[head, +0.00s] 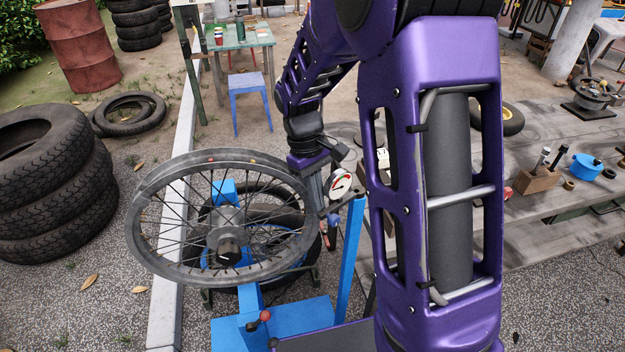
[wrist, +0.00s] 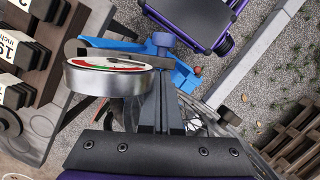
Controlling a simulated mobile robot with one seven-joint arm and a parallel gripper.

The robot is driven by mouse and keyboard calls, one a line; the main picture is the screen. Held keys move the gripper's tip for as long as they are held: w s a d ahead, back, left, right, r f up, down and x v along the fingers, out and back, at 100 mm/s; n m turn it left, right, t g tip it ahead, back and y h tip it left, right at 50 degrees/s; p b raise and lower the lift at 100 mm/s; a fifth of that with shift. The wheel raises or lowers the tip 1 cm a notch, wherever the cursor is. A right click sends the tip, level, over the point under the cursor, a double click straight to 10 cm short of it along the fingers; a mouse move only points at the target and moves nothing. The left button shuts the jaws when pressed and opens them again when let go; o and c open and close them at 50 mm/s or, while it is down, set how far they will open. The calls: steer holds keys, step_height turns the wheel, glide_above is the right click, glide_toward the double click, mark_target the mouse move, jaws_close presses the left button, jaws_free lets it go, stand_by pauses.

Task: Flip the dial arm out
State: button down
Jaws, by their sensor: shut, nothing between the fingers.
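The round dial gauge (head: 341,183) has a white, red and green face and sits beside the top of a blue post (head: 354,250), right of a spoked wheel (head: 150,235). In the wrist view the dial (wrist: 118,80) shows edge-on, left of my fingers. A flat grey bar, the dial arm (wrist: 120,54), runs behind it toward a blue-purple knob (wrist: 163,40) on the blue stand. My gripper (head: 321,208) points down between the wheel rim and the dial. In the wrist view its fingers (wrist: 163,82) are together and empty, close to the arm; contact cannot be told.
The wheel sits in a blue stand with a blue base (head: 285,325). A grey workbench (head: 535,205) with a wooden tool block (head: 537,180) and a blue pot (head: 586,167) is at the right. Stacked tyres (head: 50,190) stand at the left. My purple arm hides part of the bench.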

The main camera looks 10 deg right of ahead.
mark_target(336, 217)
steer(key=s+n, duration=0.1)
steer(key=s+d+n+p, duration=0.1)
steer(key=n, duration=0.1)
steer(key=shift+s+r+h, duration=0.15)
steer(key=shift+s+h, duration=0.15)
steer(key=shift+s+d+n+t+p, duration=0.45)
steer(key=shift+s+d+n, duration=0.25)
steer(key=shift+s+n, duration=0.4)
steer(key=shift+s+d+n+h+p, duration=0.3)
steer(key=shift+s+d+n+p, duration=0.4)
steer(key=shift+d+n, duration=0.4)
steer(key=shift+s, duration=0.1)
steer(key=shift+a, duration=0.1)
